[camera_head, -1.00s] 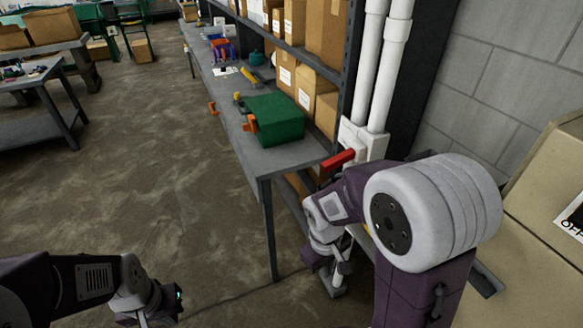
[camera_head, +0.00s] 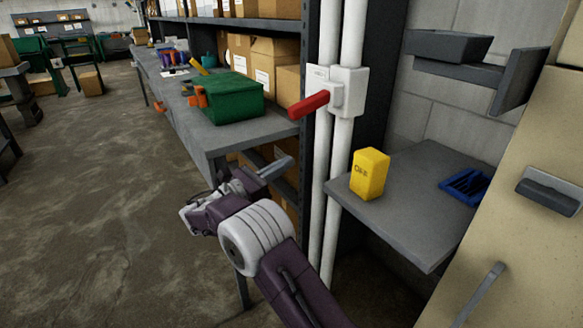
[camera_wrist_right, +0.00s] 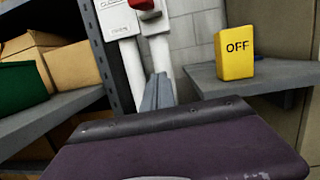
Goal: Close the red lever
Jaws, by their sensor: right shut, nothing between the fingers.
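The red lever (camera_head: 309,104) sticks out from a white switch box (camera_head: 349,90) mounted on two white vertical pipes. It points left and slightly down in the head view. In the right wrist view, only part of the red lever (camera_wrist_right: 141,4) shows at the top edge, on the white box (camera_wrist_right: 117,20). My right gripper (camera_head: 285,164) is below and a little left of the lever, apart from it. Its fingers (camera_wrist_right: 157,92) are shut and empty, pointing towards the pipes below the box. My left gripper is out of view.
Left of the pipes, a workbench (camera_head: 193,128) carries a green box (camera_head: 222,98). Open floor lies at left.

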